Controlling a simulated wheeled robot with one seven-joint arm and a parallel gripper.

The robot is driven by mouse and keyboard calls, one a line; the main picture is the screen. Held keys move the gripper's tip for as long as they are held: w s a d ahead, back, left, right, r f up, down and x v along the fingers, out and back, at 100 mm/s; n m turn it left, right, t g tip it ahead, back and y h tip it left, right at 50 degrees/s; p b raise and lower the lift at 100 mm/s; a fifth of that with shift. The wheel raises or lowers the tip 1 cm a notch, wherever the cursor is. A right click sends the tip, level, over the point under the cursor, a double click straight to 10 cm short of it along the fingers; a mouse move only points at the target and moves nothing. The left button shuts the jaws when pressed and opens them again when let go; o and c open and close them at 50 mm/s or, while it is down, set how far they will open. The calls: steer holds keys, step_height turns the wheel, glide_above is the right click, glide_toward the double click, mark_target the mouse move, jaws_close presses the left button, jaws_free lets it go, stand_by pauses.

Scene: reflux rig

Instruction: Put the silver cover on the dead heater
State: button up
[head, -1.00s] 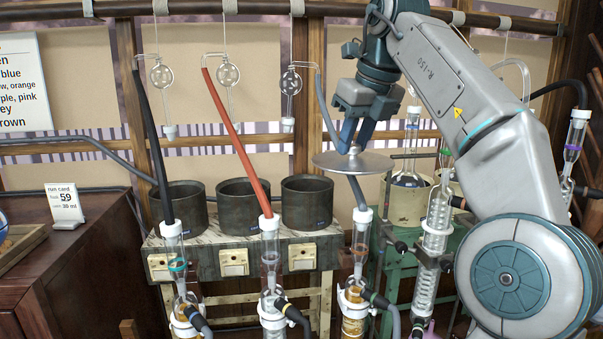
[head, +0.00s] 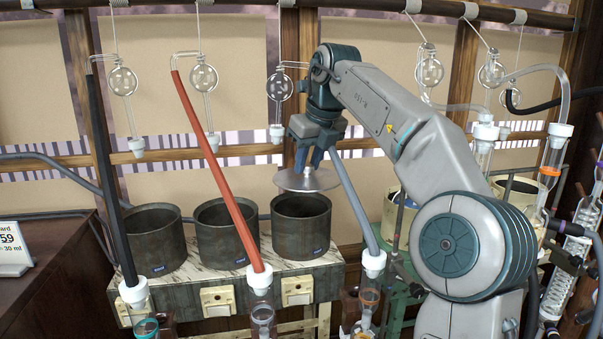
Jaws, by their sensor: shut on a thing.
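My gripper (head: 309,164) is shut on the silver cover (head: 306,181), a thin round metal disc held level by its middle. The cover hangs just above the right-hand dark pot (head: 301,222) of three on the bench, near its back rim. The pot's mouth is still visible below it, with a small gap that I cannot measure. The middle pot (head: 226,230) and the left pot (head: 155,240) are open on top. Which of them is the dead heater cannot be told from their look.
Glass bubblers (head: 203,78) hang from a rail above. A bench (head: 255,270) with pale switch plates carries the pots.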

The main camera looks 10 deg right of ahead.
mark_target(303, 181)
steer(key=shift+w+a+f, duration=0.2)
steer(key=shift+w+f, duration=0.2)
steer(key=shift+w, duration=0.25)
steer(key=shift+w+a+f, duration=0.15)
steer(key=shift+w+f, duration=0.25)
steer(key=shift+w, duration=0.2)
steer(key=shift+f, duration=1.95)
steer(key=shift+f, duration=0.15)
steer(key=shift+f+b, duration=0.4)
steer(key=shift+f, duration=0.1)
steer(key=o, duration=1)
steer(key=shift+o, duration=0.2)
steer(key=shift+r, duration=0.1)
